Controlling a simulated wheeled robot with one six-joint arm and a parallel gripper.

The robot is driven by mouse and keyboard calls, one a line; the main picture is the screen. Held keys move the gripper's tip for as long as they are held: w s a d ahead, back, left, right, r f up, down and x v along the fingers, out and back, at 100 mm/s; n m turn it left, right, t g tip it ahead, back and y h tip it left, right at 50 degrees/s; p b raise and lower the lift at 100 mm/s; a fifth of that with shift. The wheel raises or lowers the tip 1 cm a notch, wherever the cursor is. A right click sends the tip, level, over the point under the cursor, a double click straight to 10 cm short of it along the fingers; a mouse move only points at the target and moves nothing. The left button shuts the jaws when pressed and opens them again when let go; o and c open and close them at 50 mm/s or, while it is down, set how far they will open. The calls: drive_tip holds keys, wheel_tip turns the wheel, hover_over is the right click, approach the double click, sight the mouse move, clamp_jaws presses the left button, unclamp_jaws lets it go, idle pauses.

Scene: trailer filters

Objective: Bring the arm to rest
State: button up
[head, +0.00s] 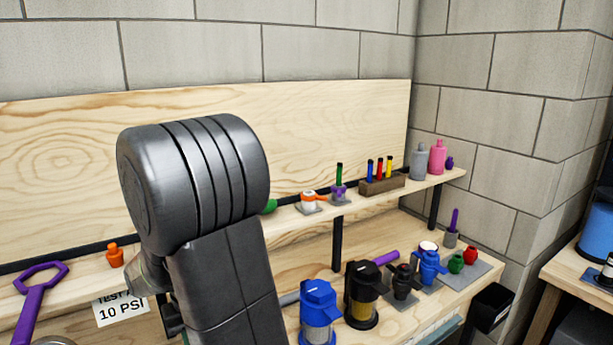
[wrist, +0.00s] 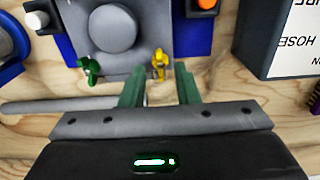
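My gripper (wrist: 160,75) shows in the wrist view with its two green fingers apart and nothing between the tips. Beyond the fingertips is a small yellow handle (wrist: 159,62) on a grey panel (wrist: 130,60); I cannot tell how far it is from the tips. A green handle (wrist: 90,68) sits to the left of the fingers. In the head view my own dark arm fills the middle and hides part of the bench and shelf; my gripper does not show there.
A wooden shelf (head: 285,222) holds small parts and bottles, including a pink bottle (head: 437,157). Below stand a blue filter (head: 318,312) and a black filter (head: 362,292). A purple wrench (head: 36,300) is at left. A labelled dark box (wrist: 262,45) and grey rod (wrist: 45,105) flank my gripper.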

wheel_tip(320, 180, down, 2)
drive_tip(key=shift+f, duration=0.3)
drive_tip(key=n, duration=0.2)
drive_tip(key=shift+d+r+n, duration=0.1)
drive_tip(key=shift+n, duration=0.2)
drive_tip(key=n, duration=0.4)
drive_tip(key=shift+w+n, duration=0.1)
drive_tip(key=shift+n, duration=0.3)
drive_tip(key=shift+r+n, duration=0.15)
drive_tip(key=shift+n, duration=0.15)
drive_tip(key=d+r, duration=0.3)
drive_tip(key=r, duration=1)
drive_tip(key=shift+s, duration=0.45)
